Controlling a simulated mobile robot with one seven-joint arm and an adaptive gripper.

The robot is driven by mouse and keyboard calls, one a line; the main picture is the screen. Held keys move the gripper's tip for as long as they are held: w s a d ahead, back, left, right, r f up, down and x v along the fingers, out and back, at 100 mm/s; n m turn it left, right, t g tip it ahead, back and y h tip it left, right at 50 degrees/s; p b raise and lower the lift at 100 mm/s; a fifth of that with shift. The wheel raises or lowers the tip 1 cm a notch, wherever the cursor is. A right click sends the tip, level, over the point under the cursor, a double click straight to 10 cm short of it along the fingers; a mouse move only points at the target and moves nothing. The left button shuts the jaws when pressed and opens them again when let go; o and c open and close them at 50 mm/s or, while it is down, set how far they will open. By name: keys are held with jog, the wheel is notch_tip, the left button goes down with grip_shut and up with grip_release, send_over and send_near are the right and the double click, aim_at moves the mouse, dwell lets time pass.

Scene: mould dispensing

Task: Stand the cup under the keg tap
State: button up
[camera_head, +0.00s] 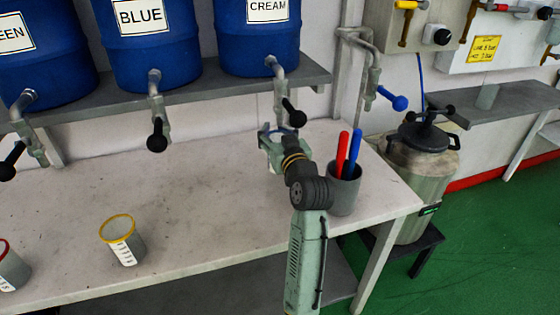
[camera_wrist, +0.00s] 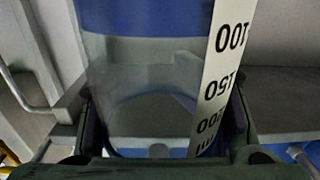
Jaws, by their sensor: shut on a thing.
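My gripper (camera_head: 273,143) is at the back right of the bench, in front of the CREAM barrel. It is shut on a clear cup (camera_wrist: 145,80) with a white scale strip, which fills the wrist view between the two fingers. In the head view the cup is mostly hidden by my gripper; a bit of blue rim seems to show. The CREAM barrel's tap (camera_head: 280,82), with a black handle (camera_head: 294,113), hangs close to my gripper. I cannot tell whether the cup is directly under it or touches the bench.
BLUE (camera_head: 155,85) and GREEN (camera_head: 30,105) barrel taps hang to the left. A yellow-rimmed cup (camera_head: 125,248) and a red-rimmed cup (camera_head: 10,270) stand on the bench (camera_head: 200,190). A grey pen pot (camera_head: 343,198) stands beside my arm. A steel vessel (camera_head: 425,175) stands right of the bench.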

jog(key=shift+f+p, duration=0.35)
jog(key=shift+f, duration=2.7)
jog(key=shift+f, duration=0.15)
jog(key=o, duration=1.5)
jog(key=b+v, duration=0.3)
jog(key=v, duration=0.8)
jog(key=shift+s+d, duration=0.15)
jog(key=shift+s, duration=0.35)
